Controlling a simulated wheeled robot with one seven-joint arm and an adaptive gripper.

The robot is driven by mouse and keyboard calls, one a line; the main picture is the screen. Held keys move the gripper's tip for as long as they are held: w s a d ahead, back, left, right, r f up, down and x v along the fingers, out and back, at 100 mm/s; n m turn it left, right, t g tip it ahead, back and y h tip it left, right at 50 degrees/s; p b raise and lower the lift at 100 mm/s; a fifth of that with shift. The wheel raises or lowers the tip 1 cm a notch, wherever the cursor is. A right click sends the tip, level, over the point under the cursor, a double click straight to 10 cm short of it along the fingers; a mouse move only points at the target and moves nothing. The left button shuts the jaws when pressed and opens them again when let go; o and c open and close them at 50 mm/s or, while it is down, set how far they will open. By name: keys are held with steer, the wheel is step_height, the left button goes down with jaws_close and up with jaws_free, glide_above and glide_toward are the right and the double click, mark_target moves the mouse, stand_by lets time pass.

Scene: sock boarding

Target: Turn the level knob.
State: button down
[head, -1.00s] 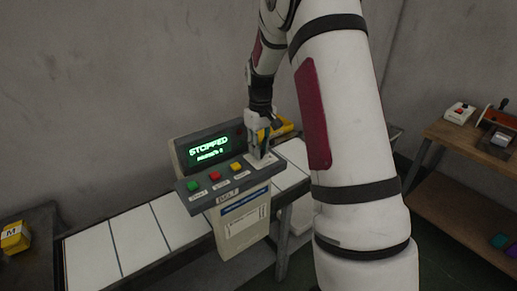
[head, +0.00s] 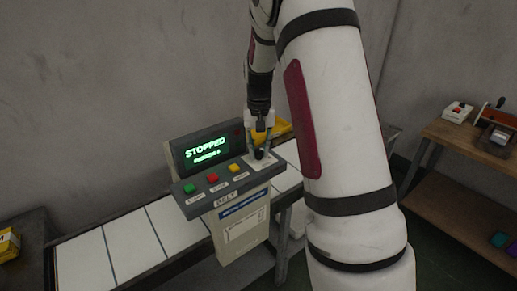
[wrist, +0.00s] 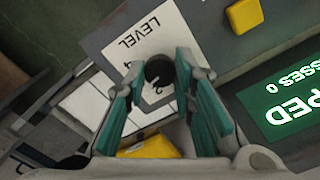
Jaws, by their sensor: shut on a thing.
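The level knob (wrist: 159,71) is small, round and black, on a white plate marked LEVEL (wrist: 140,40) at the right end of the control panel. My gripper (wrist: 161,64) is shut on the knob, one teal-lined finger on each side of it in the wrist view. In the head view the knob (head: 260,154) shows dark between the fingertips of my gripper (head: 259,149), which points down. Numerals show on the plate beside the knob; the fingers hide part of the scale. I cannot tell the knob's exact setting.
The panel's display (head: 206,149) reads STOPPED. Green (head: 190,188), red (head: 212,178) and yellow (head: 234,168) buttons sit left of the knob. A yellow object (head: 277,130) lies behind the gripper. A white-slatted conveyor (head: 130,240) runs beneath the panel. A wooden bench (head: 455,140) stands at right.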

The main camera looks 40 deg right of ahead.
mark_target(258, 152)
stand_by(0.4)
steer(key=c, duration=1.3)
jaws_free()
steer(key=shift+c, duration=0.2)
step_height(258, 152, up, 12)
steer(key=s+a+r+n+t, duration=0.3)
steer(key=s+a+r, duration=0.6)
steer(key=s+a, duration=0.3)
steer(key=s+a+f+n+t, duration=0.1)
steer(key=s+a, duration=0.2)
steer(key=s, duration=0.4)
steer(key=s+a+f+n+t, duration=0.1)
steer(key=s+a+n, duration=0.1)
steer(key=s+a, duration=0.2)
steer(key=s, duration=0.2)
steer(key=shift+s+a+f+n, duration=0.25)
steer(key=shift+s+f+n, duration=0.05)
steer(key=shift+s+f, duration=0.1)
